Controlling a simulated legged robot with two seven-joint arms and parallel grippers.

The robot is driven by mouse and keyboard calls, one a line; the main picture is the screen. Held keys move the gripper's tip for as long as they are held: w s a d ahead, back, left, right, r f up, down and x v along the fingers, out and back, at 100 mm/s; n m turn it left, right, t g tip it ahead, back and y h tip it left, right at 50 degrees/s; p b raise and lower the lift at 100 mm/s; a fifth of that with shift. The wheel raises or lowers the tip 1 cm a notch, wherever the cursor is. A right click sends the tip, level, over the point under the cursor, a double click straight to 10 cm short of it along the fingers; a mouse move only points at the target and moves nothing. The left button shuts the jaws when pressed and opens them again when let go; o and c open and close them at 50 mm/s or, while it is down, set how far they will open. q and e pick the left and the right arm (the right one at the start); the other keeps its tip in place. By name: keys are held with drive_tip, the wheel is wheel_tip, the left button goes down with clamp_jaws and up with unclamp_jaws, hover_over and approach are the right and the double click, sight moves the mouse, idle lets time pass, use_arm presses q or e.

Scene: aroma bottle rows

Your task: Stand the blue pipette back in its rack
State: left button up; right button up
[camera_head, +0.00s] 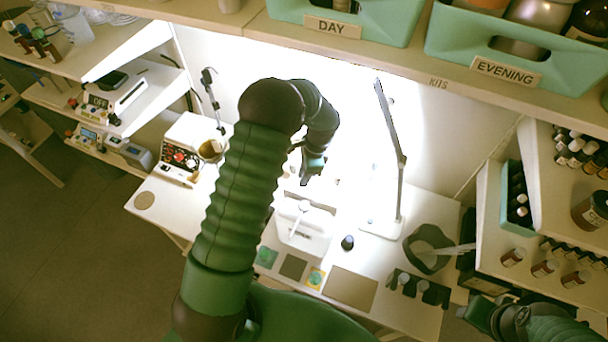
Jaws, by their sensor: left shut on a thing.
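My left gripper (312,172) is above the white bench, behind a white box (303,228). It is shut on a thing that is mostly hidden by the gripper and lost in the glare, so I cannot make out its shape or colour. I cannot pick out the blue pipette or its rack for certain. A slim pale item (300,210) shows at the white box, below the gripper. My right gripper (482,313) is low at the right edge of the bench, and its jaws are not clear.
A lamp (398,165) stands right of the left gripper. A dark green bowl (428,247) and a dark holder with bottles (418,289) are at the bench's right. A white machine (190,150) stands at left. Teal bins (520,62) sit on the shelf above.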

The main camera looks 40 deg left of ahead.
use_arm(q)
drive_tip(key=shift+d+f, duration=0.1)
drive_tip(key=shift+f, duration=0.15)
drive_tip(key=shift+a+f+b, duration=0.35)
drive_tip(key=shift+f+b, duration=0.3)
drive_tip(key=shift+f, duration=0.15)
drive_tip(key=o, duration=0.8)
drive_tip(key=shift+d+r, duration=0.1)
